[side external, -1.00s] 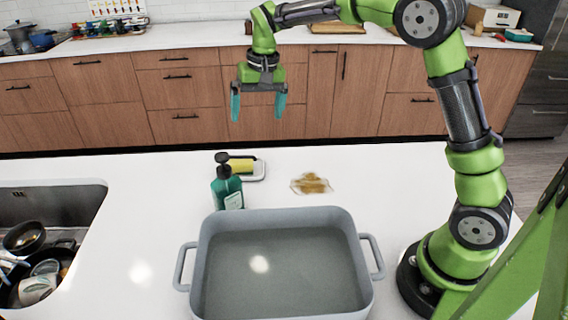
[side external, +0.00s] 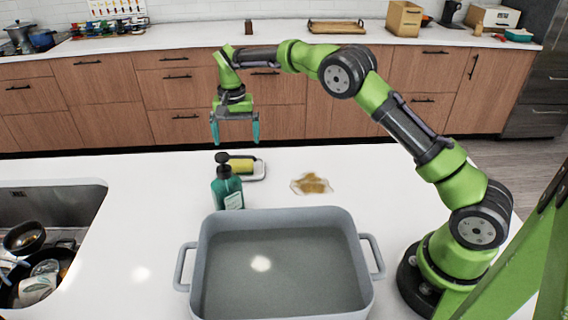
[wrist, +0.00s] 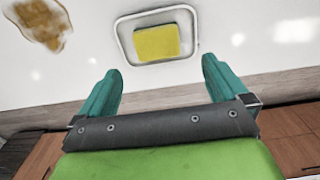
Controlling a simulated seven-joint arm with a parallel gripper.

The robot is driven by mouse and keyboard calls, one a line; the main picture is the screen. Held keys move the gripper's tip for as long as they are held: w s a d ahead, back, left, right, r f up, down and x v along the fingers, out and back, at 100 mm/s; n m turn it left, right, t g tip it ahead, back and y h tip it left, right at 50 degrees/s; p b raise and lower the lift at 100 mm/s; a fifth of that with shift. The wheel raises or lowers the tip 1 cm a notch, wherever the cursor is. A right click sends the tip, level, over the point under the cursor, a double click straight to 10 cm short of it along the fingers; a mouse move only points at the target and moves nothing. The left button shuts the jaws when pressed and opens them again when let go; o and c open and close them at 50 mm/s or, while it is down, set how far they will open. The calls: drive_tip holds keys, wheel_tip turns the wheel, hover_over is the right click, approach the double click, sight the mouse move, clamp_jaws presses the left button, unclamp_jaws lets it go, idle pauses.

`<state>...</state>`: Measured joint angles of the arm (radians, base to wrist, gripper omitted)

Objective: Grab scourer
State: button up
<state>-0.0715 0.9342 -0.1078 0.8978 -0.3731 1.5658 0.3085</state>
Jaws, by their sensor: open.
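The scourer (side external: 242,165) is a yellow block lying on a small white dish (side external: 259,172) behind the green soap bottle, which hides part of it in the side view. In the wrist view the scourer (wrist: 157,42) lies inside the dish (wrist: 124,40), beyond my fingertips and roughly centred between them. My gripper (side external: 235,138) points down, open and empty, above the far edge of the counter near the scourer. Its two teal fingers are wide apart in the wrist view (wrist: 160,72). Nothing is between them.
The green soap bottle (side external: 227,190) with a dark pump stands just in front of the dish. A grey water-filled tub (side external: 205,260) is nearer. A brown stain (side external: 311,184) lies to the right. A sink (side external: 50,207) with dishes is at left.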

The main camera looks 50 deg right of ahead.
sight(240, 160)
wheel_tip(240, 160, down, 3)
drive_tip(key=shift+f, duration=0.2)
drive_tip(key=shift+s+f, duration=0.15)
drive_tip(key=shift+f, duration=1.2)
drive_tip(key=shift+s+f, duration=0.15)
drive_tip(key=shift+f, duration=1.15)
drive_tip(key=shift+c, duration=0.5)
drive_tip(key=c, duration=0.8)
drive_tip(key=shift+c, duration=0.2)
drive_tip(key=shift+r, duration=0.1)
